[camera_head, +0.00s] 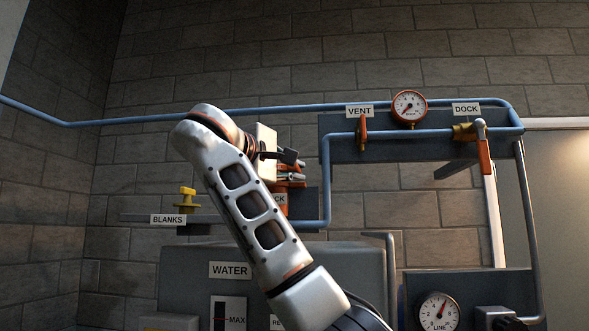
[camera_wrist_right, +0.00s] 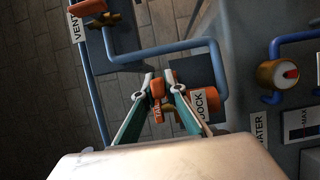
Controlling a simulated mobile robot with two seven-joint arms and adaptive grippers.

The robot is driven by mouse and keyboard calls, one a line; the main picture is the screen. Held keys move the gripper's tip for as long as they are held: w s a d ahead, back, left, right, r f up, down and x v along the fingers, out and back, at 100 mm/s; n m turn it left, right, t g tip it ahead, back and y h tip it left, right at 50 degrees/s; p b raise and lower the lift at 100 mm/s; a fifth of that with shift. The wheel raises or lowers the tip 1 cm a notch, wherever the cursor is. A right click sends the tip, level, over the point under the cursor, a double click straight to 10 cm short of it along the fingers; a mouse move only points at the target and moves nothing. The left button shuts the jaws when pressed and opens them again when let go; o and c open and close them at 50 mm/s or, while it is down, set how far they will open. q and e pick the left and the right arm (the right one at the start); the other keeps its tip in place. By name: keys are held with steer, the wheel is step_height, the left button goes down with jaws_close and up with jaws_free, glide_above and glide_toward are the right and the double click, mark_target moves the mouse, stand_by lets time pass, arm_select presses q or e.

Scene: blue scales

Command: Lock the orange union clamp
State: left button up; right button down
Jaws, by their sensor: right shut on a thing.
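The orange union clamp (camera_head: 283,183) is at the end of the blue pipe in the head view, largely hidden behind my right arm and gripper. In the right wrist view an orange handle-like part of the clamp (camera_wrist_right: 158,88) lies between the fingertips, and a larger orange body (camera_wrist_right: 203,102) is just right of them. My right gripper (camera_head: 292,164) is shut on this orange part, and it also shows in the wrist view (camera_wrist_right: 162,84). Whether the clamp is locked cannot be told. My left gripper is not in view.
Blue pipes run along the brick wall. A red-rimmed gauge (camera_head: 409,107), an orange vent valve handle (camera_head: 362,134) and a dock valve with orange handle (camera_head: 484,158) are at the right. A yellow blank (camera_head: 186,197) sits on the left shelf. A grey water tank (camera_head: 340,265) stands below.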

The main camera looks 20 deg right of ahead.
steer(key=c, duration=2.1)
jaws_free()
steer(key=shift+w, duration=0.1)
